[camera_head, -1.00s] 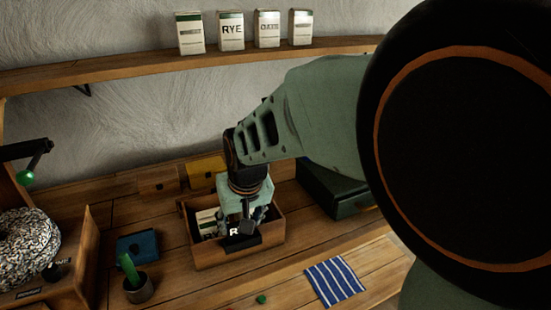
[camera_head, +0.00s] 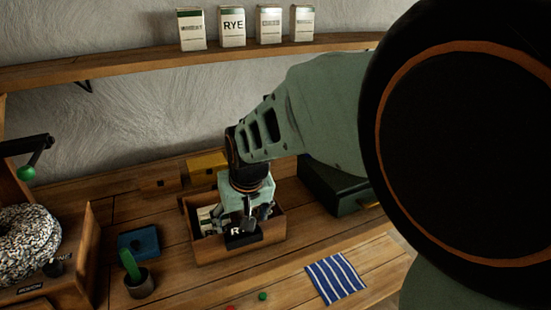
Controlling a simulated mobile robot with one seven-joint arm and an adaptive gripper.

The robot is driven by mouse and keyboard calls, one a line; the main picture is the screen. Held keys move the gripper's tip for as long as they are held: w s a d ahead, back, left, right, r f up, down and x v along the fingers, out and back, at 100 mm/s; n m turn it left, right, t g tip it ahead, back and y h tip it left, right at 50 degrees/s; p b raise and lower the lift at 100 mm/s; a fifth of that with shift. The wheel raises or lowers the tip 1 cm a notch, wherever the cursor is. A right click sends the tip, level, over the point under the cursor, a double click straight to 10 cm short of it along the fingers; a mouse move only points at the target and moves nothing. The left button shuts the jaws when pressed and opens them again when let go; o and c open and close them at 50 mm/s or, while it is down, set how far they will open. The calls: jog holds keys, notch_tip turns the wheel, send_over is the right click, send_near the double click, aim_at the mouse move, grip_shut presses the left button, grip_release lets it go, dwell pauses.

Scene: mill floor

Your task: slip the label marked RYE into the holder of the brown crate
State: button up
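The brown crate (camera_head: 209,253) is an open wooden box on the bench, with a black holder (camera_head: 243,241) on its front wall. A white label (camera_head: 236,231) stands upright at the holder. Only an "R" shows on it, and a finger covers the rest. I cannot tell how deep the label sits in the holder. My gripper (camera_head: 248,224) points down over the crate's front wall, with its fingertips at the label. Whether the fingers still pinch the label is too small to tell.
Packets (camera_head: 205,219) lie inside the crate. A dark green box (camera_head: 331,188) stands close on its right, a yellow box (camera_head: 207,164) behind. A blue item (camera_head: 138,243) and a cup (camera_head: 140,284) are at left. A striped cloth (camera_head: 336,279) lies at right. A RYE packet (camera_head: 232,28) stands on the shelf.

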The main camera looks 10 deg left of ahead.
jog(key=v, duration=0.7)
jog(key=shift+r, duration=0.3)
